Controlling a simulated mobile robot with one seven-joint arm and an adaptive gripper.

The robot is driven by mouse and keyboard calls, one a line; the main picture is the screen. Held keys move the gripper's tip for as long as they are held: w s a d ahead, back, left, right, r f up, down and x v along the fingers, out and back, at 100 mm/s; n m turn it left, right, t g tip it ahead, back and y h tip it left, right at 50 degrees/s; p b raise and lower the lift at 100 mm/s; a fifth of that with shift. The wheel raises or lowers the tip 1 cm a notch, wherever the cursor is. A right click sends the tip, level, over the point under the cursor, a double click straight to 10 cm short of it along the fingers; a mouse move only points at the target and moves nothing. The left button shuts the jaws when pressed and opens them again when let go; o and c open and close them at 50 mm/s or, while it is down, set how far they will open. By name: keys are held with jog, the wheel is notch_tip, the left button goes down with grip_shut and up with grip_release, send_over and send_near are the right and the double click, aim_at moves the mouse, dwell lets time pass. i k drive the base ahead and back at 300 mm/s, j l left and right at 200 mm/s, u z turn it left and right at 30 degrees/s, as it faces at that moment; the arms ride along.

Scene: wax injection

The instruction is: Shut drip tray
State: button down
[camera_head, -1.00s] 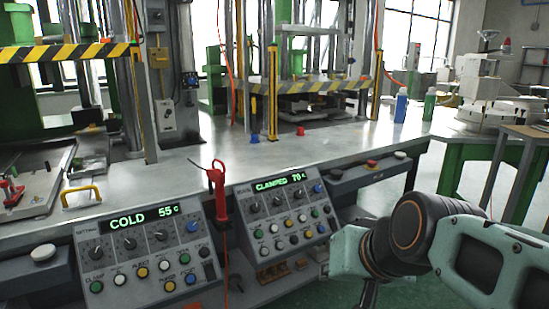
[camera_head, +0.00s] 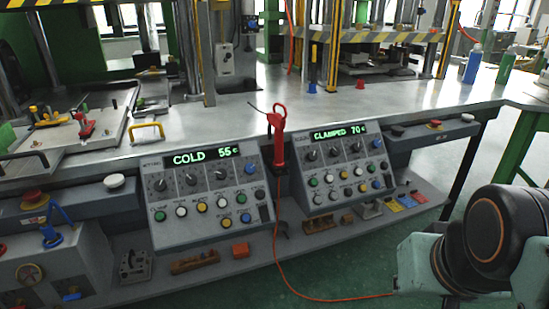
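I cannot pick out the drip tray with certainty. A flat pale metal tray or plate (camera_head: 88,143) with a yellow handle (camera_head: 146,131) at its right front corner lies at the left press, near the worktop's front edge. Red and yellow clamps sit on it. How far it stands out from the press is unclear. My arm reaches in at the lower right, well away from this tray. My gripper is outside the picture.
Two control panels, reading COLD 55 (camera_head: 202,157) and CLAMPED 70 (camera_head: 339,132), stand along the bench front. A red tool (camera_head: 277,135) sits between them. An orange cord (camera_head: 300,292) trails over the green floor. Blue (camera_head: 472,64) and green bottles stand at right.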

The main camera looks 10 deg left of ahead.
aim_at(153, 105)
jog(key=u, duration=1.45)
jog(key=i, duration=0.15)
